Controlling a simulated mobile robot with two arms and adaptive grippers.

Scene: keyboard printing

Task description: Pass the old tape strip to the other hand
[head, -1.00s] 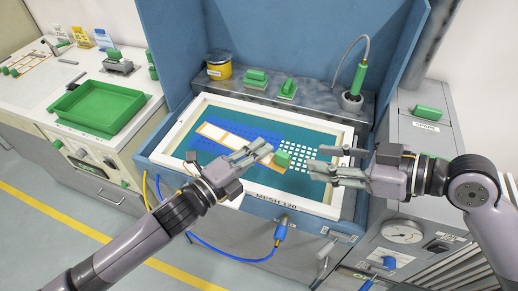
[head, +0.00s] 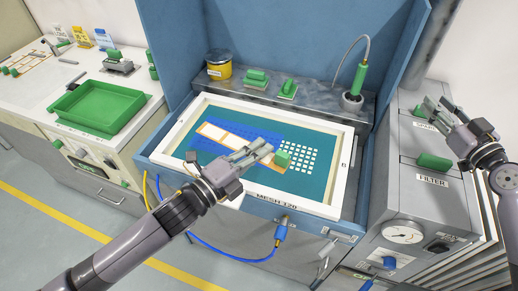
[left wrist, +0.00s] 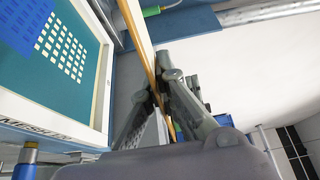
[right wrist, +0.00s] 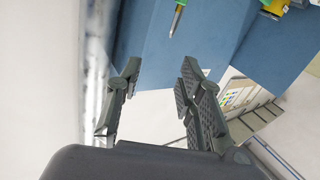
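The left wrist view shows the strip (left wrist: 147,55) edge-on, running between the fingers. My right gripper (head: 436,110) is open and empty, well to the right of the strip, in front of the grey cabinet. The right wrist view shows its two fingers (right wrist: 153,95) apart with nothing between them.
The white screen frame (head: 177,158) with a teal mesh lies below the strip. A blue hood surrounds its back. A green tray (head: 100,107) stands on the left bench. A green-handled tool (head: 358,80) stands in a holder behind. The grey cabinet (head: 400,150) is at right.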

